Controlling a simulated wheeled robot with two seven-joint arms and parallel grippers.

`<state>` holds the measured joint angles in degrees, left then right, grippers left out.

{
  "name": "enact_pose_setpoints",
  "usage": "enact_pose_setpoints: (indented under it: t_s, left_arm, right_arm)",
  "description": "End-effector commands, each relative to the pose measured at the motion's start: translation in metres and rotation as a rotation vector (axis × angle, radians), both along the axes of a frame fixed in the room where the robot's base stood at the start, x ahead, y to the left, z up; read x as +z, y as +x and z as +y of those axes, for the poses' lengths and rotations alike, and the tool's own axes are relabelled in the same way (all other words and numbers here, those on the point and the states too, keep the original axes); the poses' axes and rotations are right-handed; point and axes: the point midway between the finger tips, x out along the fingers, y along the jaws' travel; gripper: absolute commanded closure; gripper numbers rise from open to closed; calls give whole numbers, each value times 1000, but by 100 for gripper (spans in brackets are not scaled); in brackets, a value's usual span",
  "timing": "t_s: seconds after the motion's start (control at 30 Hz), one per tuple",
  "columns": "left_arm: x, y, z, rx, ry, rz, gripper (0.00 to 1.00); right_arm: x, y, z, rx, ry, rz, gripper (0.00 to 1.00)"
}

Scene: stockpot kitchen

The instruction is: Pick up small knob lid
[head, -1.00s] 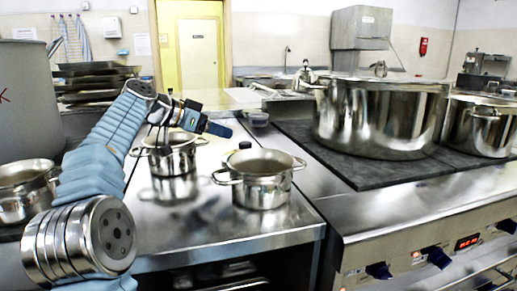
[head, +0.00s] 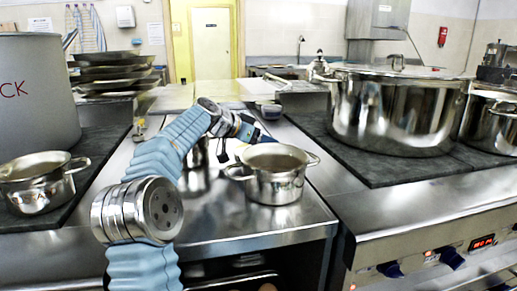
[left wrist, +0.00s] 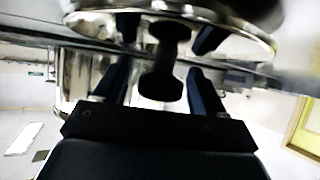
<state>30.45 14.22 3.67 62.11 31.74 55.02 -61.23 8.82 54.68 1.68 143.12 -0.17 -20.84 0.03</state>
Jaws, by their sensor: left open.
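A black knob (left wrist: 161,84) shows in the left wrist view, with a shiny steel lid (left wrist: 95,20) beyond it. My left gripper (left wrist: 168,36) is open, with one blue finger on each side of the knob. I cannot tell whether either finger touches it. In the head view my left gripper (head: 254,136) is behind the far rim of a small two-handled pot (head: 274,184). The knob and lid cannot be made out there. My right gripper is in neither view.
Another small pot (head: 195,178) is mostly hidden behind my left arm. A big lidded stockpot (head: 395,115) stands on the right burner plate. A small pot (head: 35,190) and a grey stockpot (head: 35,95) stand at the left. The front steel counter (head: 230,226) is bare.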

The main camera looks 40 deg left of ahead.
Motion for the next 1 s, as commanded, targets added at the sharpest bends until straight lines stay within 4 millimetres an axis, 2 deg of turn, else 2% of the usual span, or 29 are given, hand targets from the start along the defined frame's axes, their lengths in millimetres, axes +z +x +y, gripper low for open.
enact_pose_setpoints:
  t_s: [0.23,0.6,0.87,1.0]
  left_arm:
    - [-2,2,-1,0,1,0,29]
    - [-1,2,0,0,1,0,86]
    - [0,2,0,0,1,-1,88]
    - [10,3,0,0,2,-3,88]
  right_arm:
    - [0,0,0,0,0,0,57]
    - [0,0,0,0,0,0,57]
    - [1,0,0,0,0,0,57]
    - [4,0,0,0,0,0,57]
